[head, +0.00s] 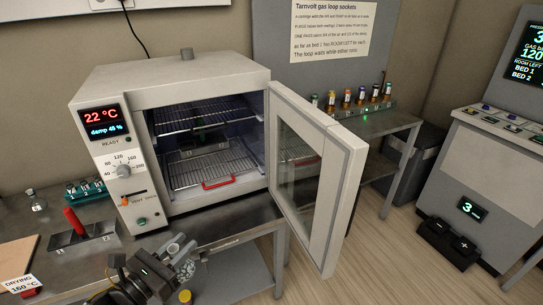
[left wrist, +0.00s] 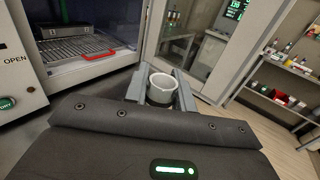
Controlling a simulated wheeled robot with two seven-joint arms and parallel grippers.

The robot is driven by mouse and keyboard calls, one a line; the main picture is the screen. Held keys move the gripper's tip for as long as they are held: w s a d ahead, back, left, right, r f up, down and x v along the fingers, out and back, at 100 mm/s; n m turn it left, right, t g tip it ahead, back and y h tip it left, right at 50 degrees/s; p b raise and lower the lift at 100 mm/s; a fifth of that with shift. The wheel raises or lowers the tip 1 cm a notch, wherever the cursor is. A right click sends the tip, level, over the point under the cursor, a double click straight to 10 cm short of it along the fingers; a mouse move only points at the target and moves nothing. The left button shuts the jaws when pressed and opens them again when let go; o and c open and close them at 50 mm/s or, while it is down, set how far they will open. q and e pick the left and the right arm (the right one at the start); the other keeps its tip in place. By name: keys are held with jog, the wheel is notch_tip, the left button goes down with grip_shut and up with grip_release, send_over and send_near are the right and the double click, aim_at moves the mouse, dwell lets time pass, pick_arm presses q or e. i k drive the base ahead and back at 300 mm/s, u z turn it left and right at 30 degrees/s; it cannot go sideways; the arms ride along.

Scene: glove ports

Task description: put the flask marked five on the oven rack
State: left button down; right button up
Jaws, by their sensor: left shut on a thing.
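My left gripper (head: 180,254) is in front of the open oven (head: 180,85), low and outside it. In the left wrist view it is shut on a pale, round, open-topped vessel (left wrist: 161,86), held between the grey fingers. No mark on this vessel can be read, so I cannot tell whether it is the flask marked five. The oven has an upper wire rack (head: 180,121) and a lower wire rack (head: 190,178) with a red front handle. A dark block stands on the lower rack (left wrist: 115,62). A small clear flask (head: 37,203) stands left on the bench; its mark is unclear. My right gripper is out of view.
The oven door (head: 315,180) stands wide open to the right. A teal holder with vials (head: 85,189) and a red-handled metal block (head: 82,235) are left of the oven. A row of coloured cartridges (head: 350,99) stands behind the door. The front of the lower rack looks clear.

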aim_at(213, 167)
jog(key=z, duration=0.35)
jog(key=i, duration=1)
